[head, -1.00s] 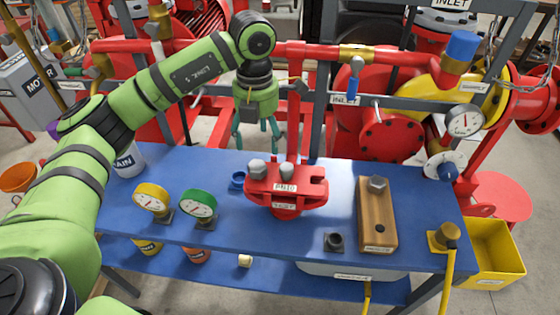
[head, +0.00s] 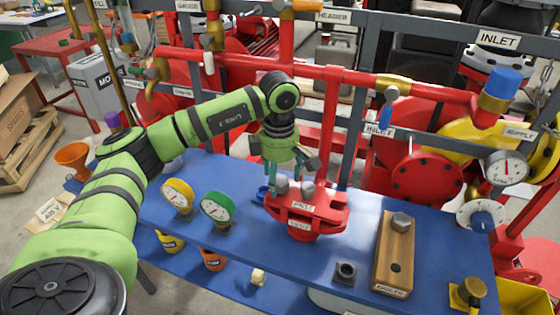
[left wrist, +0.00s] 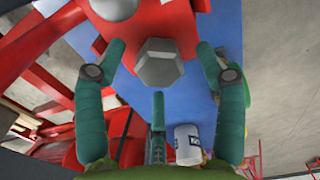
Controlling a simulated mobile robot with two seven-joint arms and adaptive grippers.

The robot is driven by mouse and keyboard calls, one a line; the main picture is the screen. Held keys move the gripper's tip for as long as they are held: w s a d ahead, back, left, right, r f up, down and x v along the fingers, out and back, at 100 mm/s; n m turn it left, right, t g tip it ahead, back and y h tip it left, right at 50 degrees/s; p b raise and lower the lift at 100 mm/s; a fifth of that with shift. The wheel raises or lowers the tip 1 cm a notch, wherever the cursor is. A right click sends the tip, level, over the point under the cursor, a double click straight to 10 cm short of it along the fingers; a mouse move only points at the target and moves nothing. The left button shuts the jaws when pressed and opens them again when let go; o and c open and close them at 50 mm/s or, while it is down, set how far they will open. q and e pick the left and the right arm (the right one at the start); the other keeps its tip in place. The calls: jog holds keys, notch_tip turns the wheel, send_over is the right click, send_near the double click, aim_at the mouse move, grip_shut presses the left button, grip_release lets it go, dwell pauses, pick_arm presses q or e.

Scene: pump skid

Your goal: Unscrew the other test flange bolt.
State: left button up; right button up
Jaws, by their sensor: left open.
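My left gripper (head: 283,172) is open, pointing down just above and behind the left bolt. In the left wrist view, that bolt's hex head (left wrist: 159,68) lies between the spread green fingers (left wrist: 160,50), with gaps on both sides. My right gripper is out of view.
A wooden bolt block (head: 381,262) on the right holds one bolt (head: 401,221) and shows an empty hole. Yellow (head: 177,194) and green (head: 217,207) gauges stand left of the flange. A small black fitting (head: 345,271) sits in front. Red pipework runs behind.

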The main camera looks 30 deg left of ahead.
pick_arm(q)
jog(key=shift+f, duration=0.85)
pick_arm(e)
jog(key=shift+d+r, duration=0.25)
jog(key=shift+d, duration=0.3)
pick_arm(q)
jog(key=shift+d, duration=0.1)
jog(key=c, duration=1.3)
jog(key=shift+o, duration=0.3)
jog(key=shift+c, duration=0.2)
